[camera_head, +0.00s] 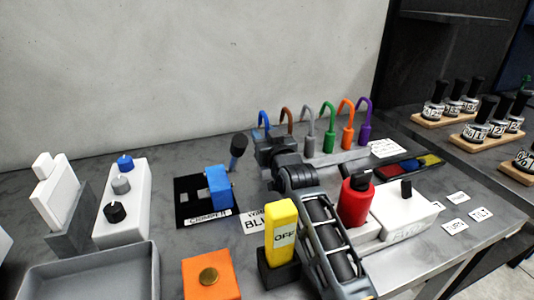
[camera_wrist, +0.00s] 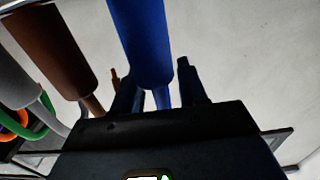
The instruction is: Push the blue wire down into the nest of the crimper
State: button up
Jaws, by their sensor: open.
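The blue wire (camera_head: 264,118) stands as a hooked loop at the left end of a row of coloured wires at the back. In the wrist view the blue wire (camera_wrist: 140,35) is large, its thick sleeve reaching down in front of the gap between my fingers. My gripper (camera_wrist: 156,72) is open, one finger on each side of the wire in the picture; contact cannot be told. In the head view my gripper (camera_head: 268,143) is at the base of the blue wire, its fingertips hidden. The crimper (camera_head: 218,187), a blue block on a black plate with a dark-handled lever, stands left of my gripper.
Brown (camera_head: 286,120), grey, green, orange and purple wires stand just right of the blue one. A yellow OFF block (camera_head: 281,235), a red cylinder (camera_head: 355,203) and a white box (camera_head: 405,212) stand near my arm. A grey tray (camera_head: 90,275) is front left.

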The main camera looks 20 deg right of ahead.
grip_shut()
jog(key=shift+r, duration=0.15)
dwell(0.4)
